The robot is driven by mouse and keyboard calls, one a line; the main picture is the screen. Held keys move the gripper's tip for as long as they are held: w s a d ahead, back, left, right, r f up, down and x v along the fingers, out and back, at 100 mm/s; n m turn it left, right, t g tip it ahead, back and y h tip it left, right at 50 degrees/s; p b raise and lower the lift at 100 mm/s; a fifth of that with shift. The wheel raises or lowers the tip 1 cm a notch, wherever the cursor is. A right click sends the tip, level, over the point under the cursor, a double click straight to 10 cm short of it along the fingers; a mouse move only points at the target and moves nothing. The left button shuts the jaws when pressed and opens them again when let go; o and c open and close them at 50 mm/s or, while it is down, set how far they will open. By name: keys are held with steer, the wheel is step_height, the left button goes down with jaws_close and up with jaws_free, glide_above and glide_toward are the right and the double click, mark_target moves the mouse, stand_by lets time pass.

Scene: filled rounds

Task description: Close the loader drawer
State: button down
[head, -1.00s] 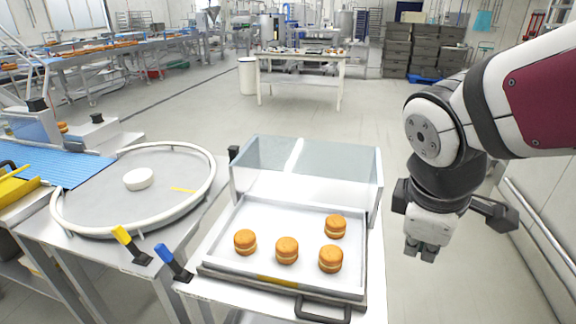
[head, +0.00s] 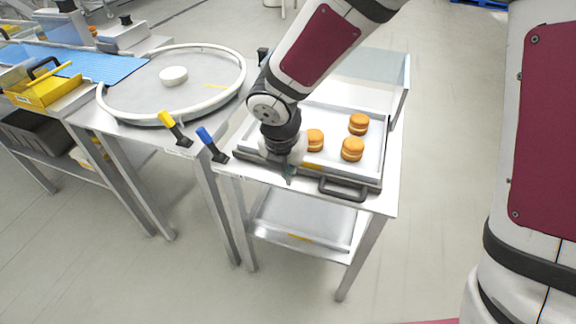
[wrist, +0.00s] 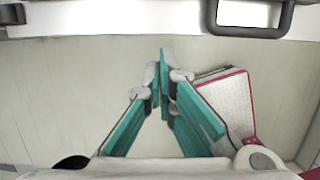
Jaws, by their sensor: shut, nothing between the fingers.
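The loader drawer (head: 372,168) is a shallow light tray pulled out in front of a clear hood (head: 385,68) on a steel table. Orange-brown filled rounds (head: 352,149) sit in it; my arm hides part of the tray. Its dark handle (head: 342,188) is on the front edge, and it shows at the top right of the wrist view (wrist: 250,30). My gripper (head: 290,172) is shut and empty, pointing down near the front edge, left of the handle. In the wrist view the teal fingertips (wrist: 166,58) meet below the pale front edge. I cannot tell if they touch it.
A blue lever (head: 212,144) and a yellow lever (head: 175,128) stand left of the drawer. Beyond them is a round turntable (head: 205,95) holding a white puck (head: 173,75). A lower shelf (head: 300,222) lies under the table. The floor in front is clear.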

mark_target(316, 127)
steer(key=w+f, duration=0.1)
steer(key=f, duration=0.1)
steer(key=w+d+f+b, duration=0.1)
steer(key=f, duration=0.2)
steer(key=w+f, duration=0.1)
steer(key=f, duration=0.1)
steer(key=shift+w+d+f+b, duration=0.15)
steer(key=shift+w+d+b, duration=0.15)
steer(key=shift+w, duration=0.1)
steer(key=shift+w+d, duration=0.3)
steer(key=shift+w, duration=0.6)
steer(key=shift+w+d, duration=0.25)
steer(key=shift+w, duration=0.25)
steer(key=w+d, duration=0.2)
steer(key=w, duration=0.3)
steer(key=w+d+b, duration=0.1)
steer(key=w+d, duration=0.1)
steer(key=w, duration=0.4)
steer(key=w+d+b, duration=0.1)
steer(key=w+d, duration=0.1)
steer(key=w, duration=0.4)
steer(key=shift+w+d, duration=0.25)
steer(key=shift+w, duration=0.25)
